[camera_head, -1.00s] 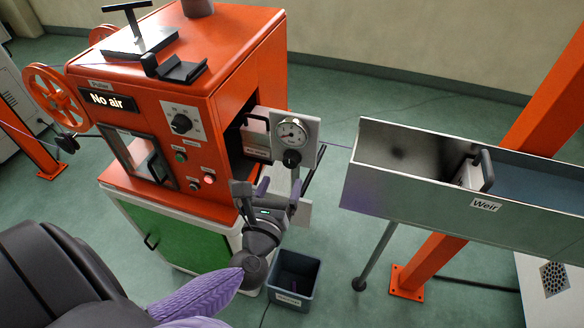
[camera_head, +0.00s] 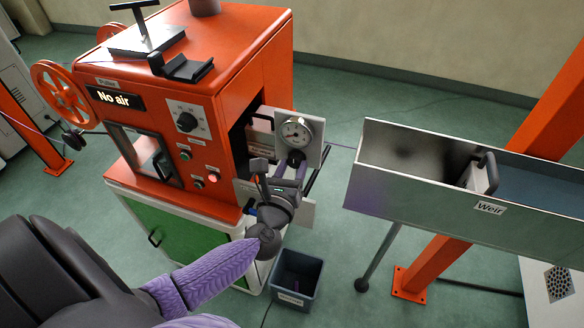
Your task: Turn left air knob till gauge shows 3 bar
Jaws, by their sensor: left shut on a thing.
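My right gripper is not in view.
The orange puller (camera_head: 240,60) carries a lit "No air" sign (camera_head: 113,98), a dial and several buttons. A metal weir trough (camera_head: 420,210) stands to the right. A grey bin (camera_head: 297,278) is on the floor below.

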